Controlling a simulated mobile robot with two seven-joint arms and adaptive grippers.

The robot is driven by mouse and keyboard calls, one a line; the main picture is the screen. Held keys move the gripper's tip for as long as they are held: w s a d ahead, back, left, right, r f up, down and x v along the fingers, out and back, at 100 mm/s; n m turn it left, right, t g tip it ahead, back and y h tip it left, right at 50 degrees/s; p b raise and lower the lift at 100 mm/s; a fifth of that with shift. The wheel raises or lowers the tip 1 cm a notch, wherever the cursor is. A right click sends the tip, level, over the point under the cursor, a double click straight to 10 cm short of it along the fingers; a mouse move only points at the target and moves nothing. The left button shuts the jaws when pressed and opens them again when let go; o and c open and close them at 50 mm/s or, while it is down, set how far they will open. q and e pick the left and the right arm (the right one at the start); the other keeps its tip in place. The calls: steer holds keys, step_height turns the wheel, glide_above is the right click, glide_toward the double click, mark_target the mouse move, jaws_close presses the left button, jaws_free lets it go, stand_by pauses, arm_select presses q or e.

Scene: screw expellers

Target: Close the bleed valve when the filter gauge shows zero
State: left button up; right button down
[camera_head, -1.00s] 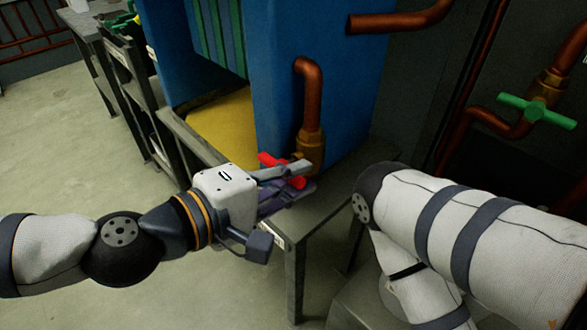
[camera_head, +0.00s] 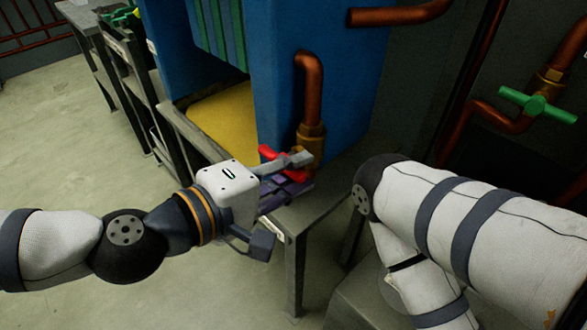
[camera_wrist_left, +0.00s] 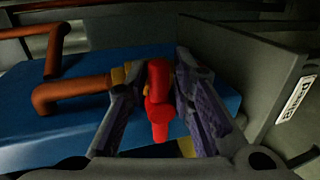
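The red valve handle (camera_head: 270,153) sits at the foot of a copper pipe (camera_head: 313,85) with a brass fitting (camera_head: 311,140), beside the blue machine. My left gripper (camera_head: 305,172) is at this handle, one finger on each side of it. In the left wrist view, the red handle (camera_wrist_left: 159,95) stands between the two spread fingers of the left gripper (camera_wrist_left: 157,68). A gap shows on the left side; the right finger is very close, and contact is unclear. My right arm shows at the right, but its gripper is out of view. No filter gauge is visible.
The blue machine (camera_head: 330,60) with a yellow tray area (camera_head: 225,120) stands on a grey metal stand (camera_head: 318,215). A green valve handle (camera_head: 537,104) is on copper piping at the right. Another grey bench (camera_head: 125,65) stands at the back left. The floor at left is clear.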

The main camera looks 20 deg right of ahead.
arm_select(q)
steer(key=v, duration=1.2)
